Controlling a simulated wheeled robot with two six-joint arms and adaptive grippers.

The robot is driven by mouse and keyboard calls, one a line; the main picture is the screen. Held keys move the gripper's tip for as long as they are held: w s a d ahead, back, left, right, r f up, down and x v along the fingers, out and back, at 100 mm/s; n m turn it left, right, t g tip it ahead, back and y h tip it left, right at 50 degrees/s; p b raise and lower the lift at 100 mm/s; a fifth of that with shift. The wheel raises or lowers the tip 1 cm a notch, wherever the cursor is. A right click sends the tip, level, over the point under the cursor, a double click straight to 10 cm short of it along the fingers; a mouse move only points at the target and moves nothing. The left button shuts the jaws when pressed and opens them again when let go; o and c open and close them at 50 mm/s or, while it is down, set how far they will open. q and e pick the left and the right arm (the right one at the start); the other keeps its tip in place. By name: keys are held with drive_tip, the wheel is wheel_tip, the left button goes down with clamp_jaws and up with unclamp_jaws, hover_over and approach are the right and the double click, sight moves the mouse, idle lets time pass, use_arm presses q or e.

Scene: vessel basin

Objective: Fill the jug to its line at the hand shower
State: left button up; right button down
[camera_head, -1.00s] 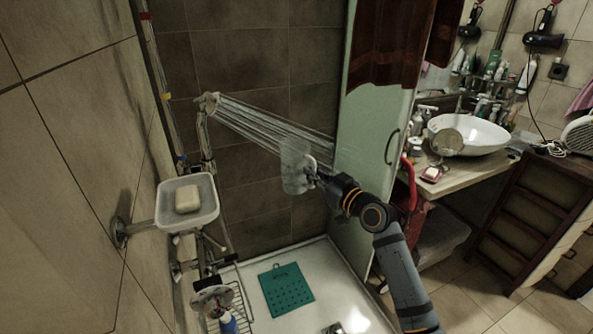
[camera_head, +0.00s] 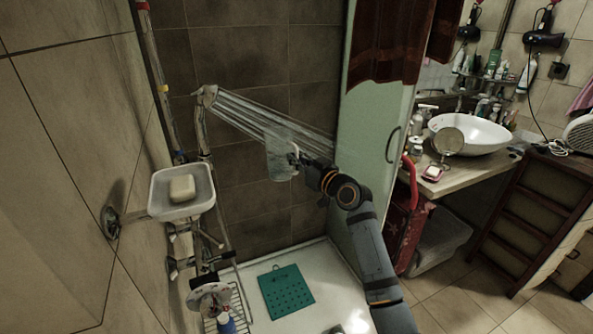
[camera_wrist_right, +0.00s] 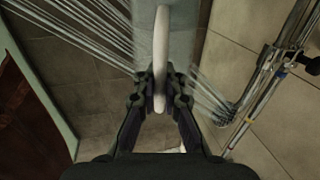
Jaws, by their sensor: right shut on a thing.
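The clear jug (camera_head: 281,160) is in the middle of the head view, its body overlapping the lower part of the water jets. The hand shower (camera_head: 208,95) hangs at the back left and sprays water (camera_head: 255,117) down to the right. My right gripper (camera_head: 297,160) is shut on the jug's handle. In the right wrist view the pale handle (camera_wrist_right: 161,60) stands between the fingers (camera_wrist_right: 160,95), with jets on both sides and the shower head (camera_wrist_right: 224,116) at right. The fill line and water level cannot be made out. My left gripper is not in view.
A soap dish (camera_head: 163,205) with soap (camera_head: 182,188) juts from the left wall. The shower tray (camera_head: 262,318) holds a teal mat (camera_head: 286,291). The green shower panel (camera_head: 372,150) stands close to the right of my arm. A basin (camera_head: 470,134) is farther right.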

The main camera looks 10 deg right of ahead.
sight(284, 153)
drive_tip(key=b+x, duration=0.1)
drive_tip(key=x, duration=0.1)
drive_tip(key=b+x, duration=0.1)
drive_tip(key=x, duration=0.2)
drive_tip(key=shift+a, duration=0.3)
drive_tip(key=shift+w+a+b, duration=0.3)
drive_tip(key=shift+w+b, duration=0.1)
drive_tip(key=shift+w, duration=0.1)
drive_tip(key=shift+s+r, duration=0.1)
drive_tip(key=d+p+v, duration=0.1)
drive_tip(key=v, duration=1.2)
drive_tip(key=shift+w+d+p, duration=0.15)
drive_tip(key=shift+w+p, duration=0.15)
drive_tip(key=shift+p, duration=0.1)
